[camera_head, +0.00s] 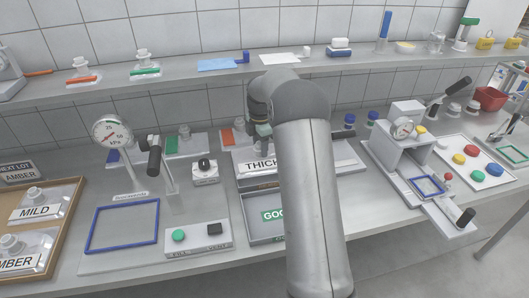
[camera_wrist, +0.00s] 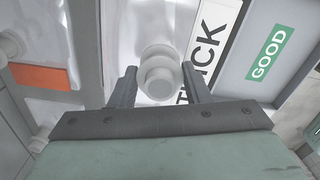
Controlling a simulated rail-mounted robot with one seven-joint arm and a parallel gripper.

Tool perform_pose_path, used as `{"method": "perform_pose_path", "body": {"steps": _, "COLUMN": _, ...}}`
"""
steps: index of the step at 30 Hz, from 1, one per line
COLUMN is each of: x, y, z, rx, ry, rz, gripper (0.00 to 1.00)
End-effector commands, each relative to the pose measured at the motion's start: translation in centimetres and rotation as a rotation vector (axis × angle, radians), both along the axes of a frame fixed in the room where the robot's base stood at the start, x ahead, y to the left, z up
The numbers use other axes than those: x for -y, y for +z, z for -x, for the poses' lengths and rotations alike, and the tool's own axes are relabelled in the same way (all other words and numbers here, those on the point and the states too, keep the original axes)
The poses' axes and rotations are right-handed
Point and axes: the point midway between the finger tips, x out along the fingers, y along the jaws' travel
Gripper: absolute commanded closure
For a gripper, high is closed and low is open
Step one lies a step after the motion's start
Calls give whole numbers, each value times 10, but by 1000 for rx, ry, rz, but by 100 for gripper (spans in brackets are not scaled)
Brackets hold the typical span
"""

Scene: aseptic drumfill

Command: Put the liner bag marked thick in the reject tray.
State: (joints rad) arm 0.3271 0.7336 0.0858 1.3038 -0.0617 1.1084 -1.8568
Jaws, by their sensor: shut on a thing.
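The liner bag marked THICK (camera_head: 258,165) is a clear bag with a white label, in the middle of the bench in the head view. Its label also shows in the wrist view (camera_wrist: 208,45). My gripper (camera_head: 262,140) is shut on its white spout (camera_wrist: 160,76), which sits between the two fingers in the wrist view. I cannot tell whether the bag is lifted or resting. A grey tray with a green GOOD sign (camera_head: 268,232) is just in front of it. No reject sign is readable; my arm hides part of this area.
Bags marked MILD (camera_head: 40,210) and AMBER lie in a brown-rimmed tray at left. A pressure gauge (camera_head: 112,132), a blue frame (camera_head: 122,226) and a button box (camera_head: 197,239) stand left of the bag. A gauge machine (camera_head: 405,150) stands at right. A shelf runs above.

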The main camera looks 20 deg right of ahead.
Motion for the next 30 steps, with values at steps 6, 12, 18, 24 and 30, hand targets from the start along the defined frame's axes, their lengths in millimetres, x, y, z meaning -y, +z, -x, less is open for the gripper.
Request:
{"method": "perform_pose_path", "body": {"steps": 6, "x": 11, "y": -11, "z": -3, "rx": 3, "ry": -1, "rz": 1, "gripper": 100}}
{"method": "perform_pose_path", "body": {"steps": 12, "x": 18, "y": -32, "z": -3, "rx": 0, "ry": 0, "rz": -1, "gripper": 100}}
{"method": "perform_pose_path", "body": {"steps": 18, "x": 17, "y": -50, "z": -4, "rx": 4, "ry": 1, "rz": 1, "gripper": 100}}
{"method": "perform_pose_path", "body": {"steps": 24, "x": 18, "y": -51, "z": -4, "rx": 4, "ry": 0, "rz": 1, "gripper": 100}}
{"method": "perform_pose_path", "body": {"steps": 30, "x": 18, "y": -54, "z": -3, "rx": 2, "ry": 0, "rz": 0, "gripper": 38}}
